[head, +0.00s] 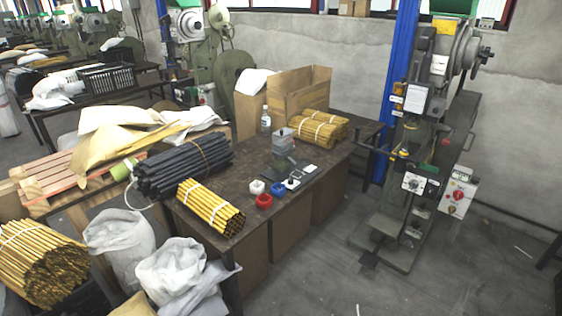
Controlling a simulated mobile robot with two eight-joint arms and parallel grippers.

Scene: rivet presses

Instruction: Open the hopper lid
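A grey-green rivet press (425,150) stands at the right with a round flywheel near its top. A green part (453,7) sits on top of this press and is cut off by the upper edge of the head view; I cannot tell if it is the hopper. No lid can be made out on it. A second press (205,60) stands further back by the wall, also with some green at its top edge. Neither of my grippers is in view.
White sacks (170,270) and brass rods (40,262) crowd the lower left. Floor (400,290) in front of the right press is clear.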

